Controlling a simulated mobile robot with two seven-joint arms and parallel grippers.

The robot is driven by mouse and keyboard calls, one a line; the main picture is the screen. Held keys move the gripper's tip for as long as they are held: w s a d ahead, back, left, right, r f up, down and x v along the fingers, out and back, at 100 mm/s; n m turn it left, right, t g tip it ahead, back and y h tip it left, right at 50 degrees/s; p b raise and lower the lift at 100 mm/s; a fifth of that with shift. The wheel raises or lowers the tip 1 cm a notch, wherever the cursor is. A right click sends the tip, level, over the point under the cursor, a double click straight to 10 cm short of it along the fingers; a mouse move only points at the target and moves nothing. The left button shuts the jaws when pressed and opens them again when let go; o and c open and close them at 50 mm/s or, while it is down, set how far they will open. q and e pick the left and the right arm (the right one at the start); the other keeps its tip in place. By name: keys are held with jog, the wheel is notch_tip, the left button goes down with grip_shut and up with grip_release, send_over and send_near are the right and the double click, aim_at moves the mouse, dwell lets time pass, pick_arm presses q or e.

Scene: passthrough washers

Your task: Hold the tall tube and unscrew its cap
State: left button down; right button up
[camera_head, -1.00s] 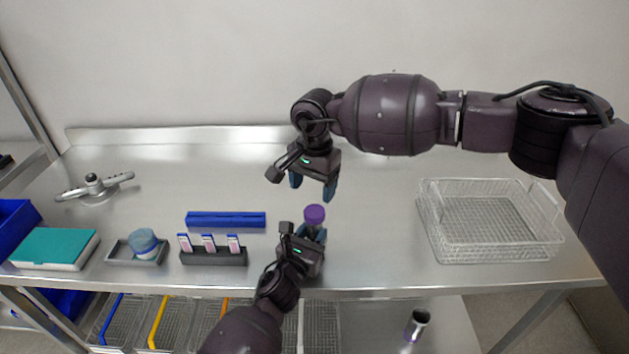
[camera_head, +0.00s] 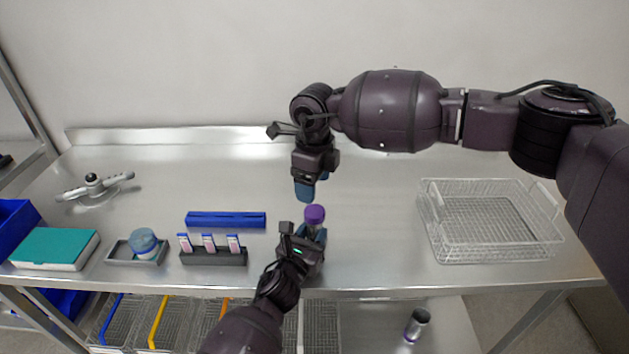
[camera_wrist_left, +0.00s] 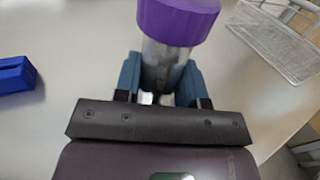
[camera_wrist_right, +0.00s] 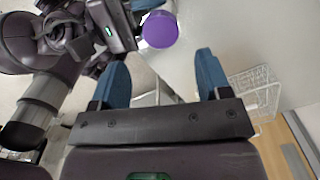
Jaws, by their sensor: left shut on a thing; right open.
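The tall tube (camera_wrist_left: 165,55) is clear, with a purple cap (camera_head: 315,214) on its top. My left gripper (camera_head: 314,234) is shut on the tube below the cap and holds it upright above the table. In the left wrist view the blue fingers (camera_wrist_left: 160,85) press on the tube from both sides. My right gripper (camera_head: 305,190) is above the cap, apart from it, pointing down. In the right wrist view its blue fingers (camera_wrist_right: 158,85) are open and empty, and the purple cap (camera_wrist_right: 160,30) lies beyond them. Much of the tube's lower part is hidden.
A blue rack (camera_head: 226,220), a slide holder (camera_head: 213,257), a grey tray with a blue-lidded jar (camera_head: 143,242) and a teal box (camera_head: 54,247) stand to the left. A wire basket (camera_head: 490,225) stands at the right. The table between is clear.

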aim_at(315, 210)
jog(key=m, duration=0.8)
jog(key=shift+d+f+m, duration=0.1)
jog(key=shift+m, duration=0.2)
jog(key=shift+f, duration=3.9)
jog(key=c, duration=0.9)
jog(key=n, duration=0.9)
jog(key=shift+r, duration=0.5)
